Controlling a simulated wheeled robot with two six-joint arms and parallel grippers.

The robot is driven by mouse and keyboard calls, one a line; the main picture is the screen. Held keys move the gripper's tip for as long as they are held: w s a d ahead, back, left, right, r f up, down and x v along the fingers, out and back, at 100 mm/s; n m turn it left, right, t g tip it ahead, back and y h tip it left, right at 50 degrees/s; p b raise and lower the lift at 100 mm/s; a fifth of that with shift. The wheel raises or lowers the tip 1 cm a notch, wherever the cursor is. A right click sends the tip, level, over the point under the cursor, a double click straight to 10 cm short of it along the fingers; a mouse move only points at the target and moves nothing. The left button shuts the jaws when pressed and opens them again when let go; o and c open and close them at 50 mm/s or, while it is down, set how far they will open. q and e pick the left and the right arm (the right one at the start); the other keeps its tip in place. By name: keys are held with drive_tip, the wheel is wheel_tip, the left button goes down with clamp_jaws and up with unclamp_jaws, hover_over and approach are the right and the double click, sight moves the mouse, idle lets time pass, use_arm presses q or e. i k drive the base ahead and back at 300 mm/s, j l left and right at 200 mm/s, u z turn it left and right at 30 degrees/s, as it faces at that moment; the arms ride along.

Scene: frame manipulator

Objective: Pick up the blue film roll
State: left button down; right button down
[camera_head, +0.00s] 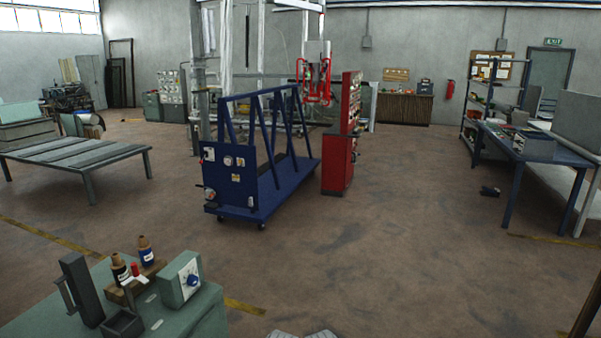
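Neither of my grippers is in view.
A blue wheeled frame cart (250,212) stands mid-room beside a red cabinet (338,165). A slatted table (75,155) is at the left, a blue table (540,150) at the right. The floor between is open.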

sight(145, 250)
drive_tip(key=u, duration=0.4)
drive_tip(key=i+l+u, duration=0.55)
drive_tip(key=i+l, duration=0.2)
drive_tip(key=l, duration=0.15)
drive_tip(key=i+l+u, duration=0.15)
drive_tip(key=i+l, duration=0.3)
drive_tip(key=l, duration=0.25)
drive_tip(key=i+l+u, duration=0.1)
drive_tip(key=l, duration=0.3)
drive_tip(key=i+l+u, duration=0.1)
drive_tip(key=i+l, duration=0.7)
drive_tip(key=i+j, duration=0.15)
drive_tip(key=j, duration=0.1)
